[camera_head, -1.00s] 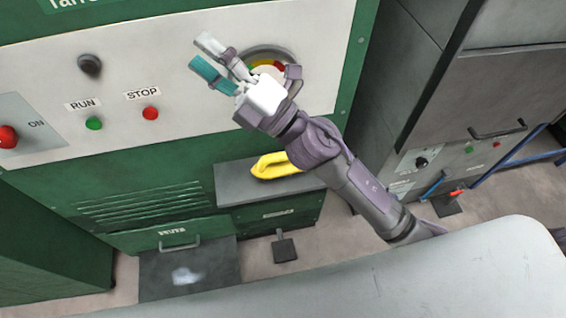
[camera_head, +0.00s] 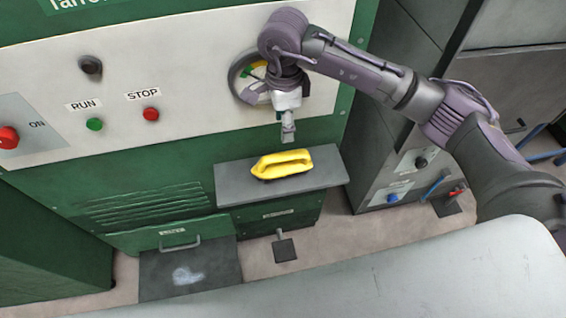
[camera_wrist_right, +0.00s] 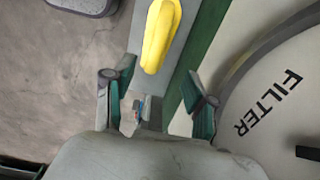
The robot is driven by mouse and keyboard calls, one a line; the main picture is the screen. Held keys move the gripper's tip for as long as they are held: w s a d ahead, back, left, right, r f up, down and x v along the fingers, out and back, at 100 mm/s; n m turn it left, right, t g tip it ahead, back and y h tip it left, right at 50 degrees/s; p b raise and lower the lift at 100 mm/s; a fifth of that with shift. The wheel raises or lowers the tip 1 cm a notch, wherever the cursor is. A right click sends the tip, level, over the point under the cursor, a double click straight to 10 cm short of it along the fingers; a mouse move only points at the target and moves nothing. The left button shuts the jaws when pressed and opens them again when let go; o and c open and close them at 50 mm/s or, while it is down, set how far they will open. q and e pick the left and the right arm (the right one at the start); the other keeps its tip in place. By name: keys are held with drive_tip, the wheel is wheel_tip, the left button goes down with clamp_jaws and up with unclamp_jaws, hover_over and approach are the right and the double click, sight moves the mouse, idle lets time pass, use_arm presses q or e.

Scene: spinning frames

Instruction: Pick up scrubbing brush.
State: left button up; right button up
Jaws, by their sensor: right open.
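The yellow scrubbing brush (camera_head: 281,164) lies on a grey shelf (camera_head: 232,186) at the front of the green machine. Its raised handle faces up. My right gripper (camera_head: 288,138) points down just above the brush, apart from it. In the right wrist view the brush (camera_wrist_right: 160,36) lies ahead, beyond the spread fingers of the open, empty right gripper (camera_wrist_right: 158,112). Part of the brush is cut off by the top edge there. My left gripper is not in view.
The machine's panel has a round dial behind my right wrist, a red STOP button (camera_head: 151,114) and a green RUN button (camera_head: 94,124). A foot pedal (camera_head: 284,250) is below the shelf. A grey cabinet stands to the right. The shelf is clear around the brush.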

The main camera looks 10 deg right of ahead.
sight(283, 155)
wheel_tip(283, 155, down, 8)
drive_tip(key=shift+r+p, duration=0.15)
drive_tip(key=shift+p, duration=0.6)
drive_tip(key=shift+s+a+f, duration=0.1)
drive_tip(key=shift+f, duration=0.2)
wheel_tip(283, 155, down, 4)
drive_tip(key=shift+s+r+p, duration=0.1)
drive_tip(key=shift+r+p, duration=0.1)
drive_tip(key=shift+p, duration=0.8)
drive_tip(key=shift+f, duration=0.5)
clamp_jaws()
